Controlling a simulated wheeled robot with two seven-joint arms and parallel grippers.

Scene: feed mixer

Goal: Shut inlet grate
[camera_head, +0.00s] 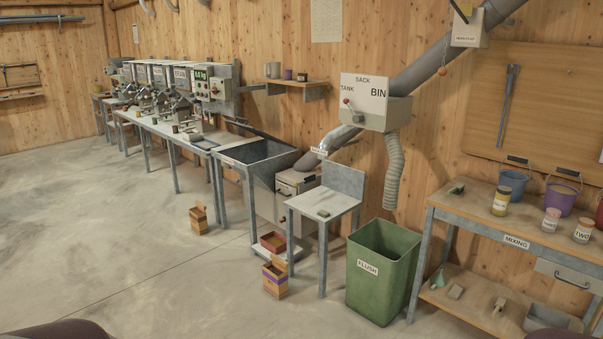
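A grey metal hopper (258,153) with an open top stands against the wall near the middle of the head view. Its inside looks dark and empty from here. A dark bar runs along the wall just behind the hopper's back edge; I cannot tell if it is part of a grate. No grate is clearly seen lying across the opening. A small label is on the hopper's front left rim. Neither of my grippers shows; only dark rounded parts, likely my arms, show at the bottom edge, well away from the hopper.
A small metal stand (325,203) and a green FLUSH bin (384,270) are right of the hopper. Small boxes (275,278) stand on the floor before it. A long bench (160,128) is to the left, a MIXING table (475,208) to the right. The floor at left is clear.

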